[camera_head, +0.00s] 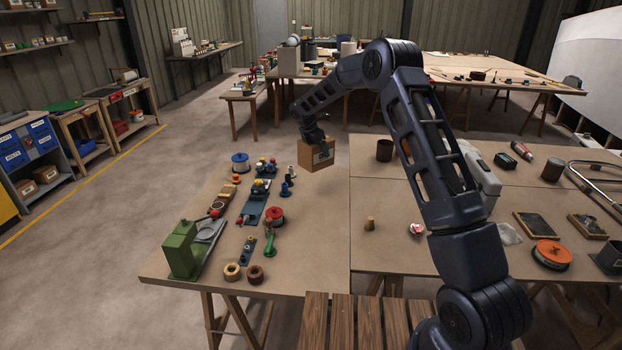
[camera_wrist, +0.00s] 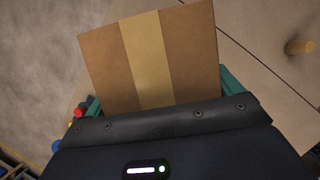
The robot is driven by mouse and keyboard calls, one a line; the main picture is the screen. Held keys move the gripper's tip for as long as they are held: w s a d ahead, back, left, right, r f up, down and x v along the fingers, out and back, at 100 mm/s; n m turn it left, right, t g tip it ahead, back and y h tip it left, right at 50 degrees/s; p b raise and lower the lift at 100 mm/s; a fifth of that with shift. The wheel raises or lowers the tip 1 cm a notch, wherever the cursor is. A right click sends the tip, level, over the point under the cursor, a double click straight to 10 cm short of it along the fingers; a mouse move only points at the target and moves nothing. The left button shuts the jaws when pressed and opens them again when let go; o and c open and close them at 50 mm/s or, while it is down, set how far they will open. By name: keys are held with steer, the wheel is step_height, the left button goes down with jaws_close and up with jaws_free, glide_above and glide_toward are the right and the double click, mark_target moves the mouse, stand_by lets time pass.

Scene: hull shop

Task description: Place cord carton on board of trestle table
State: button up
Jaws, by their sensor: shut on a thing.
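The cord carton (camera_head: 316,155) is a brown cardboard box with a dark label on one face. In the wrist view the carton (camera_wrist: 148,55) shows a paler tape strip down its middle. My gripper (camera_head: 313,138) is shut on the carton from above; in the wrist view its teal fingers show at the carton's two sides. The carton appears at the far edge of the near trestle table's board (camera_head: 315,225). I cannot tell whether its underside touches the board. The carton hides part of that edge.
A green machine (camera_head: 181,249), spools, small fittings and blue plates crowd the board's left part. The board's middle is bare. Other tables stand behind, with open floor (camera_head: 120,190) at the left.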

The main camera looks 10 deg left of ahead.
mark_target(309, 154)
step_height(309, 154, down, 13)
stand_by(0.6)
steer(key=shift+f, duration=0.1)
steer(key=o, duration=0.8)
steer(key=v, duration=1.2)
steer(key=shift+d, duration=0.1)
